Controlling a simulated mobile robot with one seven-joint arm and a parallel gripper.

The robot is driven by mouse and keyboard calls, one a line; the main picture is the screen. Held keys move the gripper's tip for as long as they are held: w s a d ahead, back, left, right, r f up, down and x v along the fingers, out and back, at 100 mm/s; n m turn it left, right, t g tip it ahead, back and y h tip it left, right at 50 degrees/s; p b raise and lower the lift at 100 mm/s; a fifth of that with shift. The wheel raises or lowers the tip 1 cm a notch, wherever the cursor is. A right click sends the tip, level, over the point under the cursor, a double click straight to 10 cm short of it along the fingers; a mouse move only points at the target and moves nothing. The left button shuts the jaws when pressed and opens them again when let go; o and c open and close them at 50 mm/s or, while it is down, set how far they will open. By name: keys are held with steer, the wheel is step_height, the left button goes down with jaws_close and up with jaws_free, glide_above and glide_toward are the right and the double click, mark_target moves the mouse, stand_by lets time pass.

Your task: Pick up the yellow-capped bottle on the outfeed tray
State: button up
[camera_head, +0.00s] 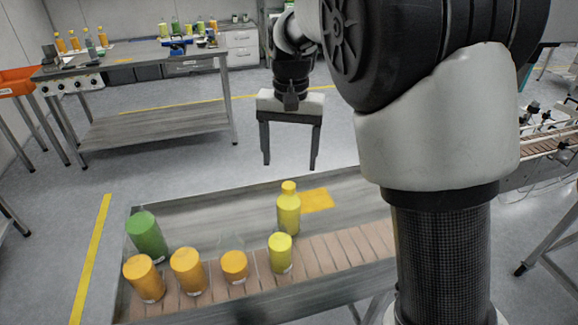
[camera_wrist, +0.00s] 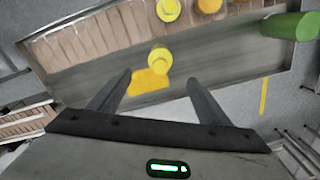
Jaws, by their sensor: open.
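The yellow-capped bottle (camera_head: 288,209) stands upright on the grey outfeed tray (camera_head: 190,215), beside a flat yellow patch (camera_head: 317,200). In the wrist view the bottle (camera_wrist: 158,60) shows from above, ahead of and between the fingers, with the yellow patch (camera_wrist: 148,82) next to it. My gripper (camera_head: 290,166) is open and empty, its fingers pointing down, above and beyond the tray's far side in the head view. In the wrist view both fingers (camera_wrist: 158,85) are spread apart and touch nothing.
A yellow container (camera_head: 280,253) and several orange ones (camera_head: 187,271) stand on the brown slatted conveyor (camera_head: 335,246) along the tray. A green container (camera_head: 147,236) is at the tray's left end. A workbench (camera_head: 150,60) with bottles stands behind, with open floor between.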

mark_target(287, 195)
steer(key=f, duration=0.4)
steer(key=f+b, duration=0.1)
steer(key=f, duration=0.8)
steer(key=shift+w+a, duration=0.25)
steer(key=shift+s+d+f+b, duration=0.1)
steer(key=shift+f+b, duration=0.2)
steer(key=shift+f, duration=1.05)
steer(key=shift+s+d+f+b, duration=0.1)
steer(key=shift+f+b, duration=0.15)
steer(key=shift+f, duration=1.1)
steer(key=shift+r, duration=0.1)
steer(key=c, duration=1.5)
steer(key=shift+o, duration=0.2)
